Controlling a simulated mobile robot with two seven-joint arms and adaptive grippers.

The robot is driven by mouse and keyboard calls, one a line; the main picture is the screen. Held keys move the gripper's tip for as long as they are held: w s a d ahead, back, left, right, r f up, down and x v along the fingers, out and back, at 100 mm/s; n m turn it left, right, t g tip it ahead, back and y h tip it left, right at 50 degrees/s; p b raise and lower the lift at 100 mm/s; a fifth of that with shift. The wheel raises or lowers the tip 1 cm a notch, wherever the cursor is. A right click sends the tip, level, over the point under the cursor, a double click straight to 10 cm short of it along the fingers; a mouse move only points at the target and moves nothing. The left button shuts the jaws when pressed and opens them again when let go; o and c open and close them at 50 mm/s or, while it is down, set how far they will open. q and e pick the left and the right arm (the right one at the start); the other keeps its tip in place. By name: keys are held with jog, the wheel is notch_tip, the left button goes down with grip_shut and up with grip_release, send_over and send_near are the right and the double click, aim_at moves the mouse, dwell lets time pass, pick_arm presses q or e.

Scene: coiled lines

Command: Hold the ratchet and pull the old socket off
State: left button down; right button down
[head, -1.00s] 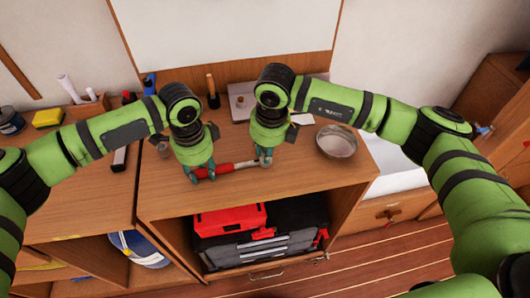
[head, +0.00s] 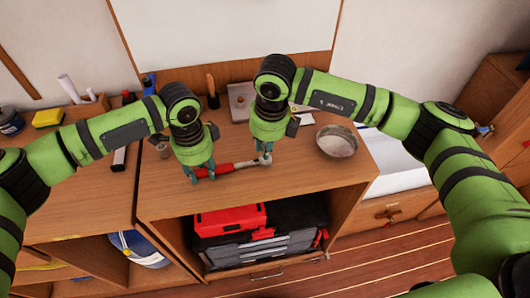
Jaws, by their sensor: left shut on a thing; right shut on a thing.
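The ratchet (head: 228,168) lies across the wooden bench top, with a red handle and a metal head toward the right. My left gripper (head: 202,177) is shut on the left part of its handle. My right gripper (head: 264,151) is shut just above the ratchet's head, which shows below its fingertips. The old socket is hardly visible between those fingers, and I cannot make out whether it still touches the head. A small grey metal cylinder (head: 162,151), perhaps another socket, stands left of my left gripper.
A grey metal plate (head: 241,101) and an upright wooden-handled tool (head: 212,92) are at the back. The bench front is clear above a red toolbox (head: 228,218).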

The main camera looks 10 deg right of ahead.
jog(key=shift+r, duration=1.8)
pick_arm(q)
jog(key=c, duration=0.8)
grip_release()
jog(key=shift+o, duration=0.2)
notch_tip(320, 180, up, 12)
jog(key=shift+f, duration=0.1)
pick_arm(e)
jog(key=shift+f, duration=0.1)
